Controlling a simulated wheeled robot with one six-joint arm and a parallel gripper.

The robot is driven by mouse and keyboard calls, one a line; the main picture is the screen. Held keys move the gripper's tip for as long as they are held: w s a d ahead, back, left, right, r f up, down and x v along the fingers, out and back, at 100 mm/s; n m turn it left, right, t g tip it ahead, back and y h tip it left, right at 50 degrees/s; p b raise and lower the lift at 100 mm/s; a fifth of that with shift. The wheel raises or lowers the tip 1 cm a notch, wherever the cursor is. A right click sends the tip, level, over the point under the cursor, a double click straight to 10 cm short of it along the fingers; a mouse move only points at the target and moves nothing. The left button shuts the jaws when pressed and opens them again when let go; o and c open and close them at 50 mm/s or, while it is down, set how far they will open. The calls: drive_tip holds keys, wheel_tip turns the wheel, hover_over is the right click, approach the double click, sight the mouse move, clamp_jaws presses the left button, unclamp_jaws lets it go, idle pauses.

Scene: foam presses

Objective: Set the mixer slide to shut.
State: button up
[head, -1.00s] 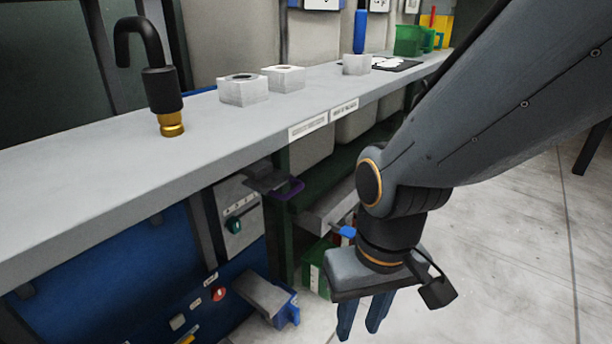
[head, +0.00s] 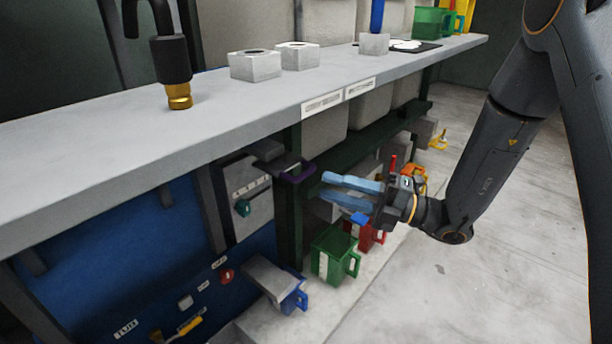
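My gripper (head: 323,185) is at the middle right, below the bench edge. Its two blue fingers point left, with a narrow gap between them and nothing visible in it. A dark sliding piece with a purple handle (head: 298,172) sticks out under the bench, left of the fingertips and apart from them in the picture. A grey control box (head: 247,190) with a teal knob (head: 242,208) and small marks is further left. No readable label shows which of these is the mixer slide, and I cannot tell its setting.
Blue (head: 295,300), green (head: 333,255) and red containers stand below. A green post (head: 290,215) stands beside the purple handle. Open floor lies right.

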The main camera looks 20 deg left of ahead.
sight(305, 172)
drive_tip(key=shift+m+t, duration=0.4)
drive_tip(key=shift+t, duration=0.1)
drive_tip(key=a, duration=0.2)
drive_tip(key=a+r+b, duration=0.1)
drive_tip(key=a, duration=0.1)
drive_tip(key=w+a+b, duration=0.1)
drive_tip(key=a, duration=0.2)
drive_tip(key=shift+r, duration=0.25)
clamp_jaws()
